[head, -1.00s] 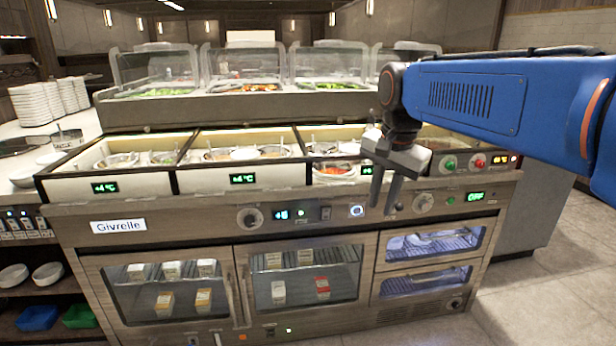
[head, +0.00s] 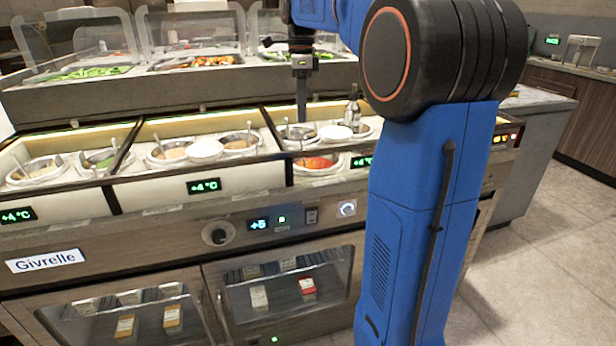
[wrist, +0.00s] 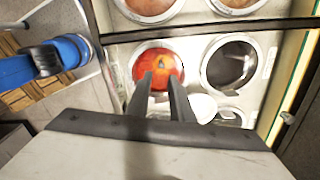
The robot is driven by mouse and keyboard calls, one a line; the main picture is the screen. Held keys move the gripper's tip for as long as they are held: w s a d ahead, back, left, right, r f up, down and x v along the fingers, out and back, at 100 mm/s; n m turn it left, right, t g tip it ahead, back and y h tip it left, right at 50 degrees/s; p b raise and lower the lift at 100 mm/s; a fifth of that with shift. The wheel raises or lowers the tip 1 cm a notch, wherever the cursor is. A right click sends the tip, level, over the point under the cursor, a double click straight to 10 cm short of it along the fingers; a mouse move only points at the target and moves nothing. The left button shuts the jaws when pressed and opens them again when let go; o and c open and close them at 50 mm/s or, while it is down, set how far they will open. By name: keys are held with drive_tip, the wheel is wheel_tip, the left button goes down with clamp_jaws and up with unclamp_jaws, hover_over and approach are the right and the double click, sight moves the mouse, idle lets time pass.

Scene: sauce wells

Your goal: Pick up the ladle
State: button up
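Several thin handles lean out of the sauce wells in the head view, one by the red sauce well (head: 315,163) and one by the dark well (head: 298,133). I cannot tell which is the ladle; no bowl of it shows clearly. My gripper (head: 302,115) points down above the right-hand wells, its fingers seen edge-on. In the wrist view, the fingers (wrist: 161,80) are apart with nothing clearly held between them. They lie over the near edge of the red sauce well (wrist: 158,58). The dark well (wrist: 231,62) is to their right, with a white round piece (wrist: 199,108) below it.
More wells (head: 203,150) sit to the left along the counter. A narrow upright silvery item with a dark top (head: 353,103) stands behind the white round piece. Clear guards (head: 190,32) rise behind. My arm hides the counter's right part.

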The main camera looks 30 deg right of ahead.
sight(302, 145)
wheel_tip(302, 145, down, 11)
drive_tip(key=shift+r, duration=0.1)
drive_tip(key=shift+w+d+f, duration=0.1)
drive_tip(key=shift+d+f, duration=0.05)
drive_tip(key=shift+f, duration=2.45)
drive_tip(key=shift+c, duration=0.3)
clamp_jaws()
